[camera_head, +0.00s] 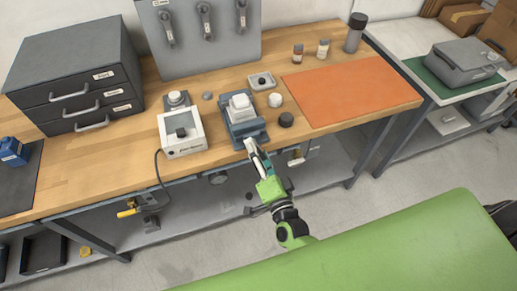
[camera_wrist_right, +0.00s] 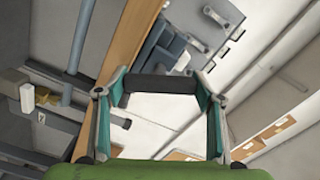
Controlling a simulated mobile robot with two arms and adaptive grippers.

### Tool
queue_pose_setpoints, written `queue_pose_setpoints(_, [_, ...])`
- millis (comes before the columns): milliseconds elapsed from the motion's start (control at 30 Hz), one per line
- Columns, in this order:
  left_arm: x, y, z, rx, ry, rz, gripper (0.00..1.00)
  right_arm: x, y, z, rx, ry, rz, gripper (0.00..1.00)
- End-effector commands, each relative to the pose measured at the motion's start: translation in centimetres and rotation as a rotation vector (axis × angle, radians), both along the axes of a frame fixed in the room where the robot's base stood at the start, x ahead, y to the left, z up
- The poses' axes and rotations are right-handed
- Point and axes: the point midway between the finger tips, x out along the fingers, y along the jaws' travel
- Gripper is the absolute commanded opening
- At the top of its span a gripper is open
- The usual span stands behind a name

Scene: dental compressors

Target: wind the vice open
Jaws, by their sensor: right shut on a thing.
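The blue-grey vice (camera_head: 249,132) stands at the front edge of the wooden bench in the head view, with a white block (camera_head: 240,104) at its top between the jaws. My right gripper (camera_head: 252,148) reaches up to the vice's front side, just past the bench edge. In the right wrist view its two fingers (camera_wrist_right: 157,86) are shut on a dark cylindrical handle grip (camera_wrist_right: 160,84) that spans between the fingertips. How the grip joins the vice's screw is hidden by the gripper. My left gripper is not in view.
On the wooden bench (camera_head: 75,176), a white box device (camera_head: 184,146) stands left of the vice. A dark round knob (camera_head: 286,119) and a white jar (camera_head: 275,100) stand close on its right. An orange mat (camera_head: 350,88) lies further right, bare.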

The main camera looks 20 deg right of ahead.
Motion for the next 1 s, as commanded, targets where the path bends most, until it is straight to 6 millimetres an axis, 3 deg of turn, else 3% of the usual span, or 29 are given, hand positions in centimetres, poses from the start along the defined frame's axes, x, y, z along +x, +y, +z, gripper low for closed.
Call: queue_pose_setpoints(1000, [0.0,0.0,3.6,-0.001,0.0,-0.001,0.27,-0.1,0.1,-0.1,-0.923,-0.028,0.002,0.4])
